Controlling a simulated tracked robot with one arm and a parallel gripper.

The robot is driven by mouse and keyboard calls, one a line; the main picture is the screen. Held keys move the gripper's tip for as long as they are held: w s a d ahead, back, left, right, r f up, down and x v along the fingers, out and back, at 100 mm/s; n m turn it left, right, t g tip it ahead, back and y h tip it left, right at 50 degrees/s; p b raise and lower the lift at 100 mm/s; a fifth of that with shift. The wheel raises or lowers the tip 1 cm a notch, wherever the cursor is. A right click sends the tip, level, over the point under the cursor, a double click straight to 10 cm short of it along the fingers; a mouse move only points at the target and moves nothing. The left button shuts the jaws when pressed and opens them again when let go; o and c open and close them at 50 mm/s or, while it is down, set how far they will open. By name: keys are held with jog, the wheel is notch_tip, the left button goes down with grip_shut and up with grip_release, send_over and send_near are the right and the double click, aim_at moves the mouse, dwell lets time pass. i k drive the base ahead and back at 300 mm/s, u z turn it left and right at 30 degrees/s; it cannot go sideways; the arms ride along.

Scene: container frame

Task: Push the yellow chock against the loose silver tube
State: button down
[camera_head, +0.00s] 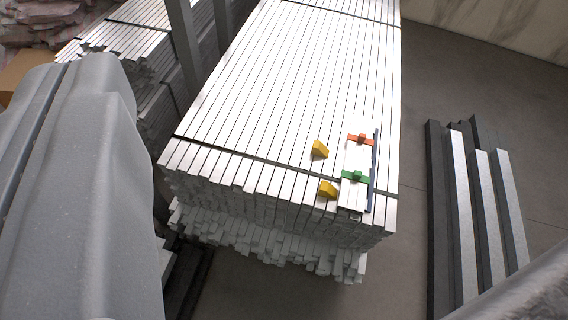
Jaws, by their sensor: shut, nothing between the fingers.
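Two yellow chocks lie on top of the bundle of silver tubes: one farther back (319,150) and one nearer the front end (327,189). A pale silver piece (352,160), which looks like the loose silver tube, lies just right of them along the bundle. A narrow gap seems to separate each chock from it. A red-orange piece (360,139) and a green piece (355,176) sit across it. A thin dark blue bar (375,170) runs along its right side. My gripper's fingertips are not in view.
The tube bundle (250,80) is strapped across, with uneven ends at the front. Dark and silver beams (465,210) lie on the floor at right. Upright posts (185,40) and another stack (125,45) stand at left. Large grey parts fill the left side and bottom right corner.

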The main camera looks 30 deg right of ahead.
aim_at(325, 189)
jog(key=z, duration=0.1)
jog(key=i, duration=1.05)
jog(key=z, duration=0.7)
